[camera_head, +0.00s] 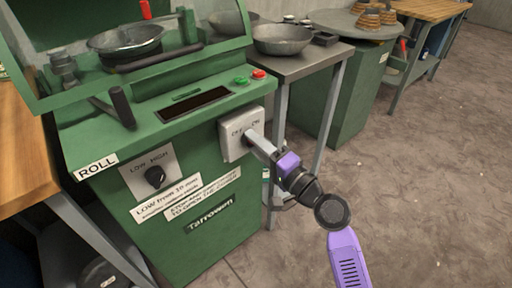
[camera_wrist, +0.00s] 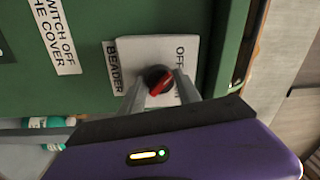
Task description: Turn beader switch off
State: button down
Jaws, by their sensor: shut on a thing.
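The beader switch is a white box (camera_head: 229,145) on the right end of the green machine's front, lettered OFF and ON. In the wrist view the box (camera_wrist: 190,60) also carries the word BEADER and a round knob (camera_wrist: 158,80) with a black base and a red handle. My gripper (camera_wrist: 160,92) has its fingers on either side of the knob, shut on it. In the head view my gripper (camera_head: 256,143) reaches the box from the right and hides the knob. The red handle is tilted, and I cannot tell which label it points to.
The green machine (camera_head: 190,210) has a LOW/HIGH knob (camera_head: 155,177), a black lever (camera_head: 122,106), and green and red buttons (camera_head: 258,74) on top. A metal table (camera_head: 310,62) with a bowl stands behind my gripper. Open floor (camera_head: 430,190) lies to the right.

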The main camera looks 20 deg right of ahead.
jog(key=shift+f, duration=0.2)
jog(key=c, duration=0.9)
grip_release()
jog(key=shift+r, duration=0.1)
jog(key=v, duration=0.7)
jog(key=shift+s+d, duration=0.1)
jog(key=shift+s, duration=0.3)
